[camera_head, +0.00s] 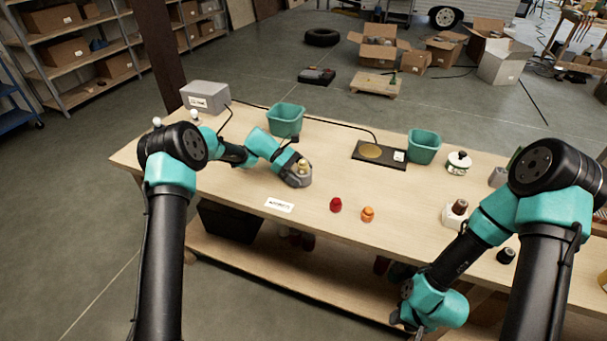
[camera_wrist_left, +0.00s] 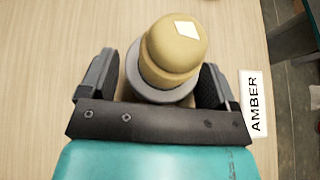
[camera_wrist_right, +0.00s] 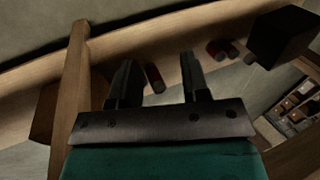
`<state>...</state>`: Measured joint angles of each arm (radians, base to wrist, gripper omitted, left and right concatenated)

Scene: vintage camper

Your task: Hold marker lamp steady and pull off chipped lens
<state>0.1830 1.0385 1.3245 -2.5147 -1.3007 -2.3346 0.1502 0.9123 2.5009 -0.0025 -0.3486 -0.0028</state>
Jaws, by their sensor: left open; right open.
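The marker lamp stands upright on the bench, with a dull amber lens (camera_wrist_left: 175,45) on a grey round base (camera_wrist_left: 135,75). A white chip-like patch shows on the lens top. In the head view the lens (camera_head: 302,166) shows at my left gripper (camera_head: 299,180). My left gripper (camera_wrist_left: 155,85) is open, with one finger on each side of the lamp; gaps seem to show beside it. My right gripper (camera_wrist_right: 155,80) is open and empty. In the head view it is low, by the bench's front edge, its fingertips hardly visible.
A red lens (camera_head: 336,204) and an orange lens (camera_head: 367,214) lie mid-bench. An AMBER label (camera_head: 279,205) lies near the front edge. Two teal bins (camera_head: 286,120) (camera_head: 424,147) and a dark pad (camera_head: 380,153) stand behind. Beneath the bench are a shelf and red cylinders (camera_wrist_right: 155,78).

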